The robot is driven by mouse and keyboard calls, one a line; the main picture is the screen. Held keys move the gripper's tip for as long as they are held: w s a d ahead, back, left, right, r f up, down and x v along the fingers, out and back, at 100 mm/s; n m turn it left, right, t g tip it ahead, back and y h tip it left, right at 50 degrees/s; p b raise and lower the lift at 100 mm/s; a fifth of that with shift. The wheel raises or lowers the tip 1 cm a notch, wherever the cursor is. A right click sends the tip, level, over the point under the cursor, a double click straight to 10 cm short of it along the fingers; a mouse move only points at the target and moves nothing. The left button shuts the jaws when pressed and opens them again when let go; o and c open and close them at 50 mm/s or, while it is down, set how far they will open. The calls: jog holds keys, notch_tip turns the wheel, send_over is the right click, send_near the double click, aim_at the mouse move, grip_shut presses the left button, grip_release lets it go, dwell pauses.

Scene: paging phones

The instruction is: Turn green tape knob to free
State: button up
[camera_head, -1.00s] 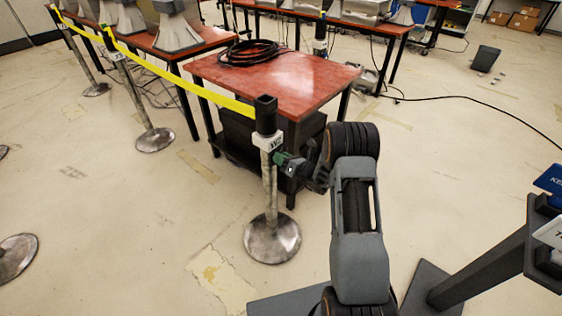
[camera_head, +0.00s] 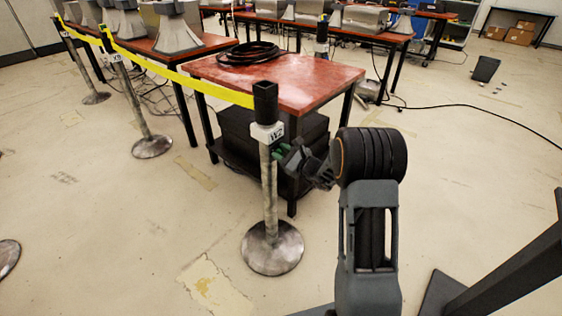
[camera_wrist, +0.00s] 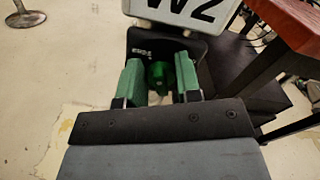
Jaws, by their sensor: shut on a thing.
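The green tape knob (camera_wrist: 158,75) sits below the white "W2" sign in the wrist view, on the dark head of the nearest post. My gripper (camera_wrist: 159,82) has a green pad on each side of the knob and is shut on it. In the head view my gripper (camera_head: 287,153) is just right of the post (camera_head: 268,190), below its black top. The knob itself is hidden there by the gripper. Yellow tape (camera_head: 190,80) runs from this post to the posts at the left.
A red-topped table (camera_head: 305,85) with a coil of black cable (camera_head: 248,54) stands close behind the post, with dark boxes under it. The post's round metal base (camera_head: 272,248) stands on the floor. Open floor lies at the left and right.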

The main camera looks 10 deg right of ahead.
jog(key=n+b, duration=0.1)
jog(key=b, duration=0.1)
jog(key=n+b, duration=0.1)
jog(key=n, duration=0.1)
jog(key=shift+s+f+b, duration=0.1)
jog(key=shift+f+b, duration=0.25)
jog(key=shift+f, duration=0.05)
jog(key=shift+r+n+b, duration=0.15)
jog(key=shift+n+b, duration=0.45)
jog(key=shift+b, duration=0.3)
jog(key=shift+a, duration=0.1)
jog(key=o, duration=0.6)
jog(key=shift+r, duration=0.15)
jog(key=shift+c, duration=0.2)
jog(key=p+v, duration=0.2)
jog(key=v, duration=1.2)
jog(key=shift+p, duration=0.35)
